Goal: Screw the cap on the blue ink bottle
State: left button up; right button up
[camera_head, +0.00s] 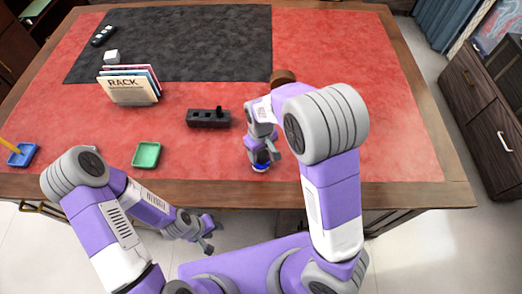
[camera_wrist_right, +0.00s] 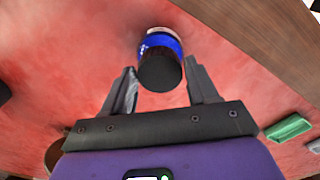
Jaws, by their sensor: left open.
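The blue ink bottle (camera_head: 260,169) stands near the desk's front edge, under my right gripper (camera_head: 264,149). In the right wrist view the bottle (camera_wrist_right: 160,42) shows its blue label, and the dark cap (camera_wrist_right: 160,72) sits at its near end, between the fingers of my right gripper (camera_wrist_right: 161,80). How far the cap is screwed on does not show. My left gripper (camera_head: 207,234) is open and empty, low in front of the desk, away from the bottle.
A black holder (camera_head: 209,118) lies left of the right gripper. A green tray (camera_head: 146,156) and a blue tray (camera_head: 22,156) with a pencil are further left. A rack of folders (camera_head: 132,90) stands behind. A brown round thing (camera_head: 284,76) is partly hidden. The desk's right side is clear.

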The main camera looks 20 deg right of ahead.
jog(key=c, duration=0.6)
jog(key=shift+m+p, duration=0.7)
jog(key=shift+m, duration=0.5)
jog(key=shift+m+p, duration=0.3)
jog(key=shift+m, duration=0.5)
jog(key=shift+m+p, duration=0.7)
jog(key=shift+m, duration=0.4)
jog(key=shift+m+p, duration=0.4)
jog(key=shift+m, duration=0.5)
